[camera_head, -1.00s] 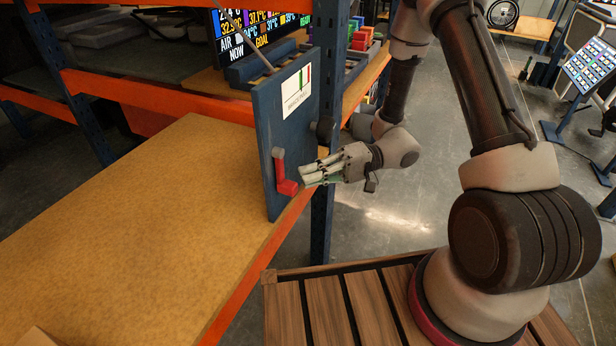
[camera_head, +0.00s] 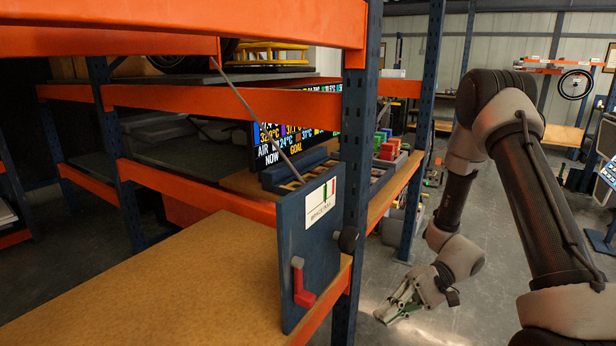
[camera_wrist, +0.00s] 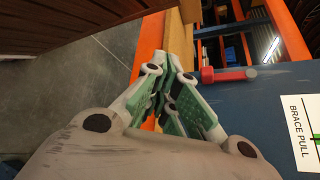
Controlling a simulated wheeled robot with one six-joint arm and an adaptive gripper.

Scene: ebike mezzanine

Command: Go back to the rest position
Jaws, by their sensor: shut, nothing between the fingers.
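My gripper (camera_head: 388,314) is shut and empty in the head view, in the air to the right of the blue panel and over the floor. In the wrist view my gripper (camera_wrist: 172,108) has its green-padded fingers together with nothing between them.
A brown shelf board (camera_head: 150,290) lies left of the panel. Orange beams (camera_head: 190,97) and a blue post (camera_head: 354,160) frame the rack. A display (camera_head: 270,150) and colored blocks (camera_head: 385,148) are behind. The grey floor (camera_head: 480,240) is open around my arm.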

